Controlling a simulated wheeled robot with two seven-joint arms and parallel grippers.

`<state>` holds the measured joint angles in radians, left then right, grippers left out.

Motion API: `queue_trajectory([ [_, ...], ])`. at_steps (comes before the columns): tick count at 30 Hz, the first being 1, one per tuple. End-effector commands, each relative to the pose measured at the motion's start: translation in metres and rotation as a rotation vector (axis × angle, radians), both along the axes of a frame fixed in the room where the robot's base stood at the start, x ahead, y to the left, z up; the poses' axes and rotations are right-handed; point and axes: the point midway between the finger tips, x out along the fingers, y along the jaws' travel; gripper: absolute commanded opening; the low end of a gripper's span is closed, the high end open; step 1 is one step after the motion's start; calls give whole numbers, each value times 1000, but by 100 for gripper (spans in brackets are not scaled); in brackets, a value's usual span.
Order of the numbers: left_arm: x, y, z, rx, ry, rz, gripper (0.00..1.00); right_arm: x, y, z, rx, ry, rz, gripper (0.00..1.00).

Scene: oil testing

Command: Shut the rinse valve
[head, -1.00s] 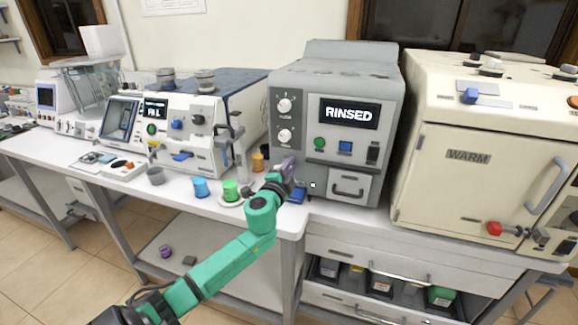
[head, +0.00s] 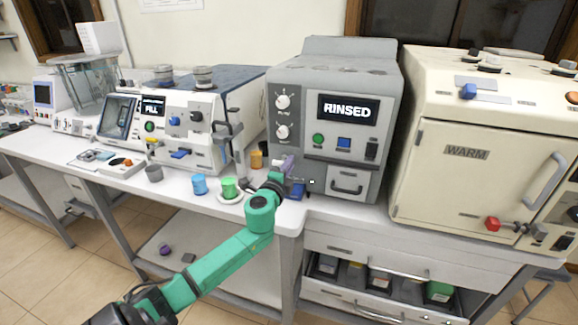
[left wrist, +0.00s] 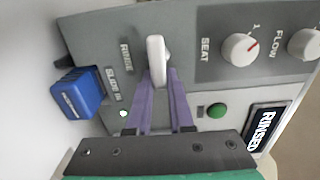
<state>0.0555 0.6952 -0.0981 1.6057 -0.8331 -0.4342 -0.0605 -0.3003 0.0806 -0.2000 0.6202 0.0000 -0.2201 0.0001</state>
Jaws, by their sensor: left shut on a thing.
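The rinse valve shows in the left wrist view as a white lever (left wrist: 157,54) on the grey panel, beside the word RINSE. My left gripper (left wrist: 162,76) has purple fingers and is shut on the lever's end. The panel around the lever also bears a SEAT knob (left wrist: 240,49) and a green button (left wrist: 217,110). My right gripper is not in view.
A blue block (left wrist: 78,92) sits beside the panel. Green (head: 229,187) and blue (head: 199,184) cups stand on the bench left of my arm. A cream WARM oven (head: 470,150) stands to the right, and a white tester (head: 185,120) to the left.

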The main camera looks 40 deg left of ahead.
Motion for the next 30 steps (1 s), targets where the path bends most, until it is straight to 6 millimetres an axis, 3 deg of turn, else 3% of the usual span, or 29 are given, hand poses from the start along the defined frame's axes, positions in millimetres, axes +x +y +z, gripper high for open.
queue_trajectory([
  [2,0,0,-2,1,4,0,0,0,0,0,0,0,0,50],
  [3,0,0,-2,1,4,0,35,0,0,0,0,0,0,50],
  [4,0,0,-2,1,4,0,47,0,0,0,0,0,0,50],
  [5,0,0,-2,1,3,0,50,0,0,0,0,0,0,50],
  [14,-1,0,-1,0,1,0,50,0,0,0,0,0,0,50],
  [19,-13,-5,-2,-1,2,-3,50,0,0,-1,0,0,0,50],
  [26,-58,-21,-4,-1,5,-3,50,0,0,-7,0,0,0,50],
  [30,-93,-33,-6,-4,5,-2,50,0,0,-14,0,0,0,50],
])
